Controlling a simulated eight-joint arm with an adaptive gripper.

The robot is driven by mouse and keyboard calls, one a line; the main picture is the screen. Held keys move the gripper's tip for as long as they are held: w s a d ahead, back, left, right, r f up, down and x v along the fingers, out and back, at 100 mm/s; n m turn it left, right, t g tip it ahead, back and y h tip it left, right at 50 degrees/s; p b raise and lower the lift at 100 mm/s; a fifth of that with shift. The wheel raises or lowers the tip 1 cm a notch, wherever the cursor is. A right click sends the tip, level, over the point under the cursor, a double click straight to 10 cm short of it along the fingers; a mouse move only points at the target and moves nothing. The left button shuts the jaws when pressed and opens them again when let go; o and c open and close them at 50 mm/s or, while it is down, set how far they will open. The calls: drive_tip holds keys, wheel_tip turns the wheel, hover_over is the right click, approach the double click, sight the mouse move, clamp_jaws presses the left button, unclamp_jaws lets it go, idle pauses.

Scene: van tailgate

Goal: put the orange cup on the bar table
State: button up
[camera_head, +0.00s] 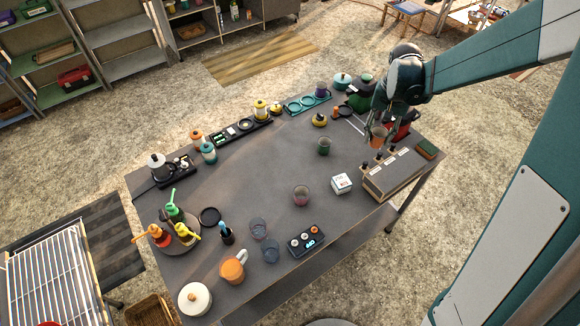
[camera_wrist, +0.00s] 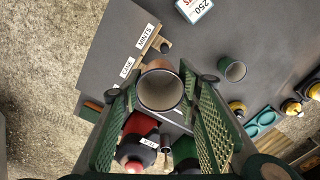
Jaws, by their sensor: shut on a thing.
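An orange cup (camera_head: 378,136) is held between the fingers of my gripper (camera_head: 381,126) over the far right part of the bar table. In the wrist view the cup (camera_wrist: 160,90) sits between the two green fingers (camera_wrist: 161,100), its open mouth facing the camera and its inside empty. Its underside is hidden, and a gap beneath it is hard to judge. The bar table (camera_head: 270,165) is a grey top carrying many items. An orange mug (camera_head: 232,270) with a pale handle stands near its front edge.
A labelled wooden box (camera_head: 395,176) stands just in front of the held cup, with a green-topped sponge (camera_head: 426,149) beside it. A red item (camera_head: 402,128) is close behind the gripper. A white box (camera_head: 341,184) and a green cup (camera_head: 324,146) stand left; bare tabletop lies around them.

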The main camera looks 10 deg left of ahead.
drive_tip(key=s+a+f+n+b, duration=0.1)
drive_tip(key=a+f+n+b, duration=0.15)
drive_tip(key=a, duration=1.15)
drive_tip(key=s+a+f+n+b, duration=0.1)
drive_tip(key=a+n, duration=0.2)
drive_tip(key=a, duration=1.1)
drive_tip(key=s+a+f+n+b, duration=0.1)
drive_tip(key=s+a, duration=0.3)
drive_tip(key=a, duration=0.5)
drive_tip(key=s+a+f+n, duration=0.1)
drive_tip(key=s+a+n, duration=0.2)
drive_tip(key=a, duration=0.6)
drive_tip(key=s+a+f+n+b, duration=0.1)
drive_tip(key=s+a+n, duration=0.1)
drive_tip(key=s+a, duration=0.4)
drive_tip(key=a, duration=0.3)
drive_tip(key=shift+b, duration=0.3)
drive_tip(key=shift+d, duration=0.1)
drive_tip(key=shift+f, duration=0.15)
drive_tip(key=shift+f, duration=3.05)
drive_tip(key=shift+f+b, duration=0.45)
drive_tip(key=shift+f, duration=1.4)
